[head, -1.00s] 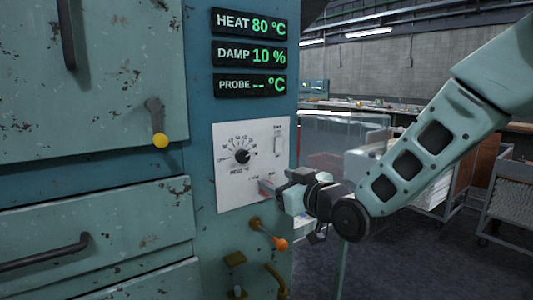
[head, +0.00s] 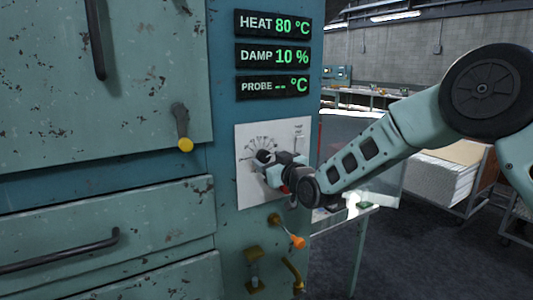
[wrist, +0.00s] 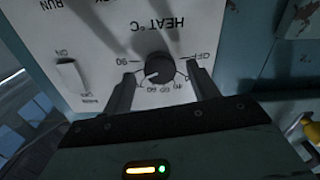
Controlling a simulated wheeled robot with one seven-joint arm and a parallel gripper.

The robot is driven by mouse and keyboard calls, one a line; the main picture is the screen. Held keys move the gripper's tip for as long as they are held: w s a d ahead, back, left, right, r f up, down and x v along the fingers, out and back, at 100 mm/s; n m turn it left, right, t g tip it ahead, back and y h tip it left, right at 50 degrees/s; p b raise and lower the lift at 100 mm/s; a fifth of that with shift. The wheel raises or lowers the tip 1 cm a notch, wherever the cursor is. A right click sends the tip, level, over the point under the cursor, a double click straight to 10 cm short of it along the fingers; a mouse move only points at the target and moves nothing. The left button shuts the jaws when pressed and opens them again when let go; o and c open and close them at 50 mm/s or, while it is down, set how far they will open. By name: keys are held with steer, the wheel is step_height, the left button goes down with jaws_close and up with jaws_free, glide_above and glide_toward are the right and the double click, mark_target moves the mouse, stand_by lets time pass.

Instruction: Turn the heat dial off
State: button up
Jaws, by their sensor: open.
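The heat dial (wrist: 158,68) is a round black knob on a white panel (head: 246,187). In the wrist view its scale has 90 at the left and OFF at the right, and its pale pointer mark is toward the lower left. My gripper (wrist: 159,71) is open, with one finger on each side of the dial. I cannot tell whether either finger touches it. In the head view my gripper (head: 268,160) covers much of the dial. The heat display (head: 274,24) reads 80 °C.
A white toggle switch (wrist: 72,76) is on the same panel. Below the panel is an orange-tipped lever (head: 297,242); left is a yellow-knobbed lever (head: 185,144). The damp display (head: 272,56) reads 10 %.

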steer(key=shift+x, duration=1)
steer(key=c, duration=1)
